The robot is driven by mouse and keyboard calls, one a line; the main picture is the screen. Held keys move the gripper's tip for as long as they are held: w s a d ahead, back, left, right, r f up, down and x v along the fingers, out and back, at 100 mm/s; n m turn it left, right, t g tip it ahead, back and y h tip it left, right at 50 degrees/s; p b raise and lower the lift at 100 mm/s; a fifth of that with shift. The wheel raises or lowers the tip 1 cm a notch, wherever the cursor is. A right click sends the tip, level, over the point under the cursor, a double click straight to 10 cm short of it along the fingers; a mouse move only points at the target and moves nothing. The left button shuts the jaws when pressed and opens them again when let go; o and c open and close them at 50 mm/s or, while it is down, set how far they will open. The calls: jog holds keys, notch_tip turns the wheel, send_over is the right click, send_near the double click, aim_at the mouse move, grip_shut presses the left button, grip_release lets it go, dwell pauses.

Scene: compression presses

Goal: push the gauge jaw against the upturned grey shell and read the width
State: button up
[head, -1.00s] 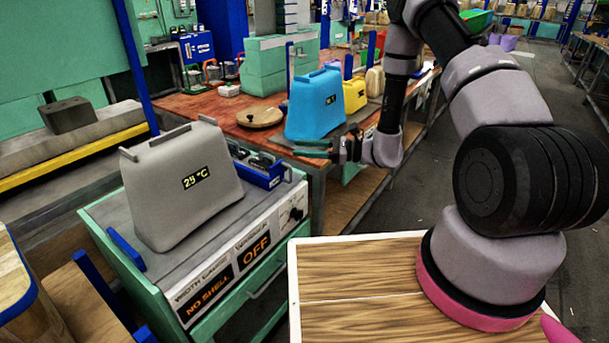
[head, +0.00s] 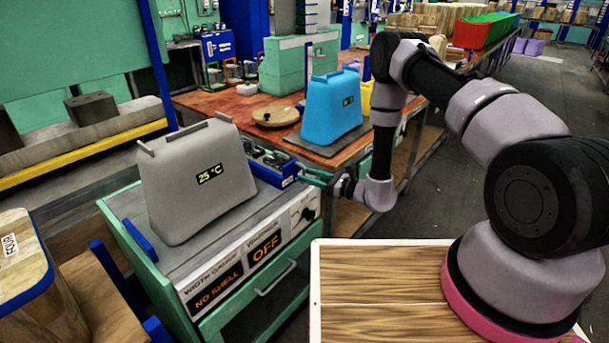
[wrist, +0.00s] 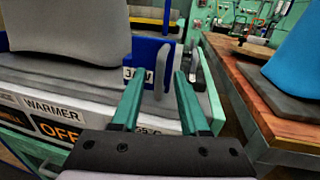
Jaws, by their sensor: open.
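The grey shell (head: 195,190) stands wide end down on the grey top of the gauge bench (head: 115,215), its display reading 25 °C. Its side also shows in the wrist view (wrist: 65,30). A blue upright plate (head: 140,240) stands at the shell's left front. A blue block (head: 272,168) with a white label sits close to its right side; I cannot tell which is the gauge jaw. The width gauge display (head: 215,288) reads NO SHELL. My gripper (wrist: 160,72) is open, its green fingers pointing at the blue block (wrist: 150,55); contact is unclear.
The warmer display (head: 264,249) reads OFF. A blue shell (head: 332,108) stands on the wooden table behind, with a round wooden lid (head: 275,116) near it. A wooden block (head: 35,275) stands at the front left. The floor aisle (head: 505,95) at right is clear.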

jog(key=shift+x, duration=1)
jog(key=shift+c, duration=0.2)
grip_shut()
jog(key=s+a, duration=0.1)
jog(key=s, duration=0.1)
jog(key=s+a, duration=0.4)
jog(key=s, duration=0.1)
jog(key=shift+a, duration=0.2)
jog(key=shift+o, duration=0.2)
grip_release()
